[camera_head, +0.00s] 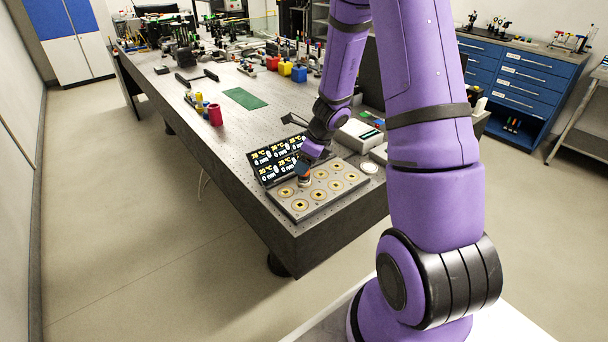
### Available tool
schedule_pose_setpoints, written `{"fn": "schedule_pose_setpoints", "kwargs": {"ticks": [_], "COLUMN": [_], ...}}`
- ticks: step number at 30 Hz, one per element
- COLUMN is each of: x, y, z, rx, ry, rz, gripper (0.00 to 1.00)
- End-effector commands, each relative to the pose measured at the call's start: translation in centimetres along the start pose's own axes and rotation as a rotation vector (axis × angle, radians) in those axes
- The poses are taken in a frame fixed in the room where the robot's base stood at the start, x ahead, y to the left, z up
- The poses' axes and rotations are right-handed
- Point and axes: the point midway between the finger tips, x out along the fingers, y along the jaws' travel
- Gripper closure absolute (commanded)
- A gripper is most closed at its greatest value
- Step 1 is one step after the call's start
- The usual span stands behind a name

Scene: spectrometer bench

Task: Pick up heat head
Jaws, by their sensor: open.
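A grey plate (285,203) with several round gold-coloured spots lies at the near corner of the perforated bench. A small dark and pinkish piece (304,181), which looks like the heat head, stands upright on the plate's left part. My gripper (305,170) is open and points down right at the top of this piece. It is small in the picture, and I cannot tell whether the fingers are around the piece or just above it. My purple arm comes in from the right.
A black display panel (277,160) with temperature readings stands behind the plate. A white box (359,135) is to the right of my wrist. A red cylinder (215,115), a green sheet (245,98) and coloured blocks (285,68) lie farther back.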

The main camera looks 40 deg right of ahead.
Motion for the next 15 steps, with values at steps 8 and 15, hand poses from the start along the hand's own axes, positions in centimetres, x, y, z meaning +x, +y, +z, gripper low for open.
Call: {"fn": "schedule_pose_setpoints", "kwargs": {"ticks": [8,15], "x": [0.79,0.78], "y": [0.05,0.05], "z": [0.03,0.02], "rx": [-0.001,-0.001], "ry": [0.0,0.0], "rz": [0.001,0.001], "gripper": [0.34,0.71]}}
